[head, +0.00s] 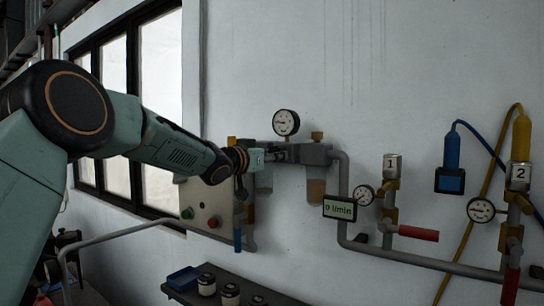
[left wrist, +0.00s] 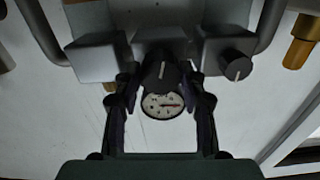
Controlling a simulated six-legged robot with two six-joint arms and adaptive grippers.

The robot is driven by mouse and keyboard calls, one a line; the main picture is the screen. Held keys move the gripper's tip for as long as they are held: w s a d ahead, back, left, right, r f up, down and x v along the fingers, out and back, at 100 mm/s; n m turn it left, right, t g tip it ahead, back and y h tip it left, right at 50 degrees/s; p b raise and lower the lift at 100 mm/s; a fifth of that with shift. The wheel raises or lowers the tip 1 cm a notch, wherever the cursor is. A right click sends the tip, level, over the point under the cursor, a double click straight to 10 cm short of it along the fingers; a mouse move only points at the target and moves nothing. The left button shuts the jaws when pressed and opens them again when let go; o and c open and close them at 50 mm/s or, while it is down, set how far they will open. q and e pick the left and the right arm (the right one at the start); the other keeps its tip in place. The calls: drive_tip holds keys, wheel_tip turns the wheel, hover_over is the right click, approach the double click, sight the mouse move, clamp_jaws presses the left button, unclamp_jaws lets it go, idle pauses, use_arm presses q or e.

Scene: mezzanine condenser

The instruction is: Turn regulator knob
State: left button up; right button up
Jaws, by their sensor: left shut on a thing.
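The regulator is a grey block assembly (head: 308,153) on the wall pipe, with a round white gauge (head: 286,122) above it. My left gripper (head: 282,155) reaches it from the left and hides part of its front. In the left wrist view, the dark regulator knob (left wrist: 160,72) with a pale pointer line sits between the fingers of my left gripper (left wrist: 160,82), which are shut on it. The gauge (left wrist: 163,105) shows just below the knob there. A second dark knob (left wrist: 236,67) is to the right, outside the fingers. My right gripper is not in view.
A "9 l/min" display (head: 340,209) hangs right of the regulator. Valves tagged 1 (head: 392,167) and 2 (head: 518,176) have red handles. A panel with green and red buttons (head: 212,205) is below my arm. A dark shelf (head: 235,290) holds several jars.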

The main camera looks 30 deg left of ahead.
use_arm(q)
drive_tip(key=shift+r+m+b, duration=0.2)
drive_tip(key=shift+m+b, duration=5.25)
drive_tip(key=shift+m, duration=11.05)
drive_tip(key=o, duration=1.1)
drive_tip(key=shift+f, duration=0.1)
